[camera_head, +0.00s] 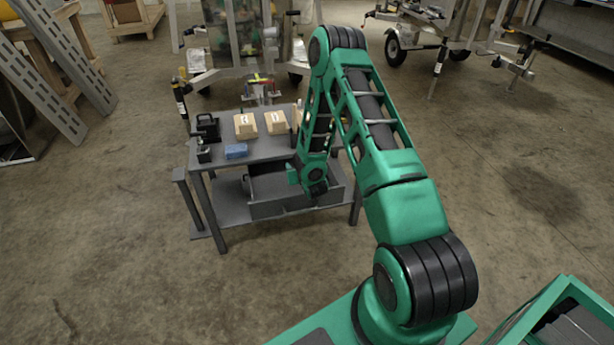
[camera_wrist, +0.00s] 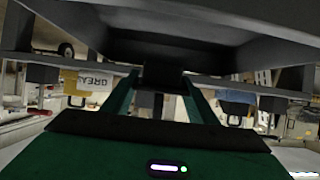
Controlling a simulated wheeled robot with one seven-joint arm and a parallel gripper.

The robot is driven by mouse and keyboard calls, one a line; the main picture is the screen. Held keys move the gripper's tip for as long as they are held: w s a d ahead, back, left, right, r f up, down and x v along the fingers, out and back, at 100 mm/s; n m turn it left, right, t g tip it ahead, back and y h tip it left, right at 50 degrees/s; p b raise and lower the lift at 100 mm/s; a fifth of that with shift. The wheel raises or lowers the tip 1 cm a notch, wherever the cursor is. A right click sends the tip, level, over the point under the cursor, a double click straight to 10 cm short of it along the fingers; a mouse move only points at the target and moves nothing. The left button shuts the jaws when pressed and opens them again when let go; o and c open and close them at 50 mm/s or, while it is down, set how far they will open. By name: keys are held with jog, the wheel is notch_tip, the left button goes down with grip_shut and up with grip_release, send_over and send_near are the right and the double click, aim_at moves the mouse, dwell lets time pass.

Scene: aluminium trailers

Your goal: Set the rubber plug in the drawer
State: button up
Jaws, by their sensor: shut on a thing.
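The grey drawer (camera_head: 270,210) under the small table stands pulled out, with its open top showing. My gripper (camera_head: 317,190) is at the front of the drawer, partly hidden by my own arm. In the wrist view, my gripper's green fingers (camera_wrist: 160,85) close on a small dark block, which looks like the drawer handle (camera_wrist: 160,73). It sits against the grey drawer (camera_wrist: 275,50). I cannot surely pick out the rubber plug; a small black object (camera_head: 203,154) at the table's front left corner may be it.
On the grey table (camera_head: 265,150) are a black case (camera_head: 207,126), a blue block (camera_head: 236,151) and two tan boxes (camera_head: 245,125) (camera_head: 270,122). Trailers (camera_head: 430,30) stand behind. The concrete floor left and right of the table is clear.

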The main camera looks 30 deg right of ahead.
jog(key=shift+w+d+f, duration=0.1)
jog(key=shift+d+f, duration=0.7)
jog(key=shift+f, duration=0.35)
jog(key=shift+w+d+f, duration=0.1)
jog(key=shift+d+f, duration=0.65)
jog(key=shift+f, duration=0.35)
jog(key=shift+d+f, duration=0.8)
jog(key=shift+f, duration=0.35)
